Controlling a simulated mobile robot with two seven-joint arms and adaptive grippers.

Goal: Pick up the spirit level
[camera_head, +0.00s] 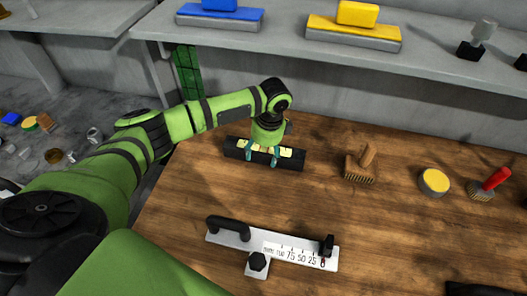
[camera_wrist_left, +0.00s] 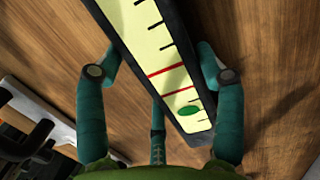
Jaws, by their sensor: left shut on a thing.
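The spirit level (camera_head: 291,162) is a black bar with a pale yellow-green scale face, lying near the back left of the wooden bench in the head view. My left gripper (camera_head: 263,157) comes down over its middle from above and is shut on it. In the left wrist view the level (camera_wrist_left: 150,45) runs slantwise between the teal fingers of the left gripper (camera_wrist_left: 158,62). Its red lines, black marks and a green bubble show there. I cannot tell whether the level touches the bench. My right gripper is not in view.
A white measuring tool (camera_head: 300,253) with black handle and knob lies in front. A wooden brush (camera_head: 361,166), a yellow-topped round tin (camera_head: 434,182) and a red-handled brush (camera_head: 492,184) stand to the right. A grey shelf (camera_head: 285,38) with blue and yellow blocks runs behind.

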